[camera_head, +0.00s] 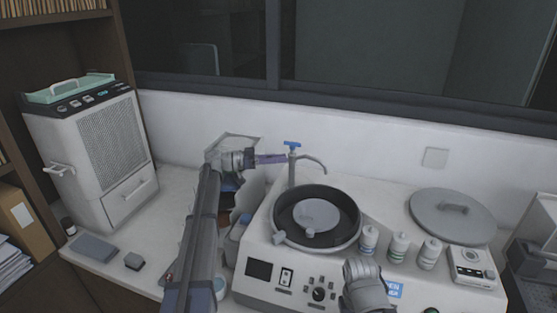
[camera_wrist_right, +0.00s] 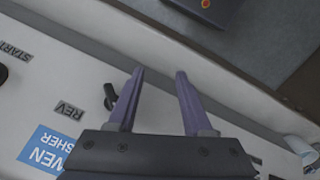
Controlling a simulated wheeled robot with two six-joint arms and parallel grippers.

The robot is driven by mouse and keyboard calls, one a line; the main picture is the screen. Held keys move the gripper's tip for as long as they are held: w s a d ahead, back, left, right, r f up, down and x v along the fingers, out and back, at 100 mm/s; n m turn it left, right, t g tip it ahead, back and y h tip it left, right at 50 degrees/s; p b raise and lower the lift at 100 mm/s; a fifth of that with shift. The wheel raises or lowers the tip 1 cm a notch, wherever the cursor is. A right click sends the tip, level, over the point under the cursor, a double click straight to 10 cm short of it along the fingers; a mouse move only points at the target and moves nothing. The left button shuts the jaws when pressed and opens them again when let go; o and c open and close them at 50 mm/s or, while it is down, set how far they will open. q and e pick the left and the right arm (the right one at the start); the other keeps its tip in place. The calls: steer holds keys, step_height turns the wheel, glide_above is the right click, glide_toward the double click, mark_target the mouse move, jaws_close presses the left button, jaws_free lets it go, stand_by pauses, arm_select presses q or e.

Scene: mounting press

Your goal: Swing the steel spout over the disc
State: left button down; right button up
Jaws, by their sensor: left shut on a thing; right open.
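The steel spout (camera_head: 312,159) rises behind the round bowl of the press and curves to the right, under a blue tap handle (camera_head: 291,144). Its tip hangs near the bowl's back rim in the head view. The light grey disc (camera_head: 316,214) lies inside the dark bowl (camera_head: 348,236). My left gripper (camera_head: 284,158) reaches in from the left with purple fingers shut at the spout's upright; the exact contact is too small to see. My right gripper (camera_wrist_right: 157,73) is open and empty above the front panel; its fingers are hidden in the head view.
Several striped bottles (camera_head: 399,248) stand right of the bowl. A round grey lid (camera_head: 452,214) lies behind them. A white cabinet unit (camera_head: 92,160) stands at the left. A control box (camera_head: 472,267) sits at the right. The wall is close behind the spout.

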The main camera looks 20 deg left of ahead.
arm_select(q)
steer(key=c, duration=0.7)
jaws_free()
steer(key=shift+o, duration=0.2)
steer(key=v, duration=0.7)
steer(key=shift+a, duration=0.35)
steer(key=shift+s, duration=0.1)
steer(key=shift+c, duration=0.4)
